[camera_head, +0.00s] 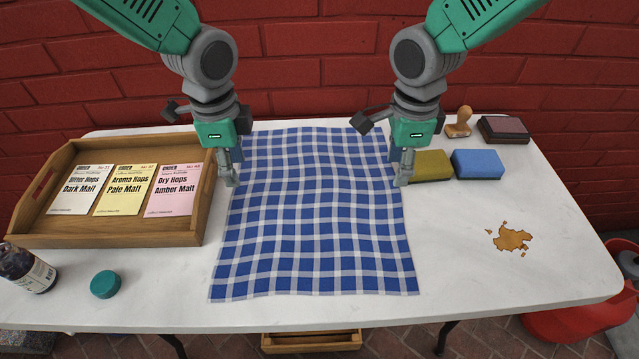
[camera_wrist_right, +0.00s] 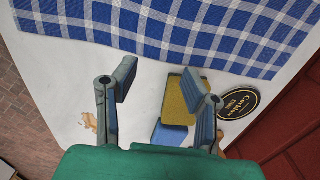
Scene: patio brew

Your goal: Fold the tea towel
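The blue-and-white checked tea towel (camera_head: 315,225) lies spread flat and unfolded on the white table, slightly rippled. It also shows across the top of the right wrist view (camera_wrist_right: 190,35). My left gripper (camera_head: 230,168) is over the towel's far left edge. Its fingers overlap in the head view, so their opening is unclear. My right gripper (camera_head: 402,168) is over the far right edge of the towel. In the right wrist view its fingers (camera_wrist_right: 160,82) are apart with nothing held between them. Whether either gripper touches the cloth cannot be told.
A wooden tray (camera_head: 110,238) with three cards stands left, close to the towel. A dark bottle (camera_head: 25,268) and a teal cap (camera_head: 105,284) sit in front. A yellow sponge (camera_head: 433,165), blue sponge (camera_head: 478,164), stamp (camera_head: 459,122) and brown stain (camera_head: 510,238) are right.

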